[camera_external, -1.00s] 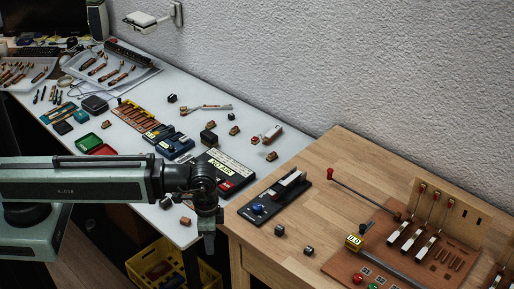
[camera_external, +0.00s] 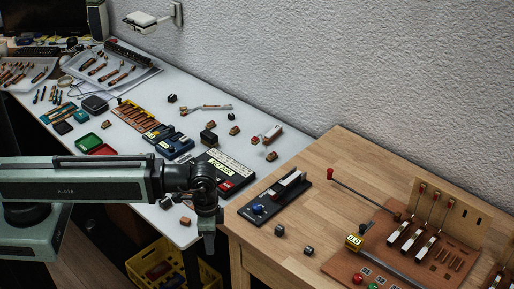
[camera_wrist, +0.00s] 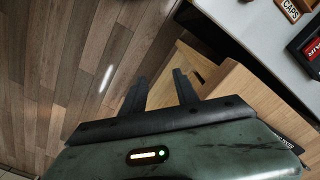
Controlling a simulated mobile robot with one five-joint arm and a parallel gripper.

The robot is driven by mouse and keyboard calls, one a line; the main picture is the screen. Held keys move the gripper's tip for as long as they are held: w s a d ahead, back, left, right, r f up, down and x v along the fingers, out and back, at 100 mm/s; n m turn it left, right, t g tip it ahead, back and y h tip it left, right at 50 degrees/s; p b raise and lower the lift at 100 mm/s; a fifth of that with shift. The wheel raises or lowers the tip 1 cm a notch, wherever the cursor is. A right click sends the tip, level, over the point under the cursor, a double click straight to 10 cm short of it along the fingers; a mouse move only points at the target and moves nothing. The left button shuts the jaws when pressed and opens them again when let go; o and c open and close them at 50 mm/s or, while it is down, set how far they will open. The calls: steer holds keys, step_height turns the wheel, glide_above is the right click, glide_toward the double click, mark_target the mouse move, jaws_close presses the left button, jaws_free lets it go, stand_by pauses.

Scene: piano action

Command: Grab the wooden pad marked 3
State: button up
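My gripper (camera_external: 208,240) hangs pointing down beside the front edge of the white table, near the wooden table's left corner. In the wrist view my gripper (camera_wrist: 160,88) has its two dark fingers apart, with nothing between them. Small brown wooden blocks lie on the white table, including one near my arm (camera_external: 185,221), one behind the dark box (camera_external: 271,156) and one farther back (camera_external: 234,130). Their markings are too small to read, so I cannot tell which is the pad marked 3. A wooden block marked CAPS (camera_wrist: 290,9) shows in the wrist view.
The white table (camera_external: 262,118) holds trays, tools and a black box labelled REPAIR (camera_external: 226,170). The wooden table (camera_external: 330,190) carries a dark stand with a blue knob (camera_external: 262,207), small dark cubes and a piano-action rig (camera_external: 420,240). A yellow crate (camera_external: 150,262) stands below.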

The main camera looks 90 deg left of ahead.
steer(key=o, duration=0.7)
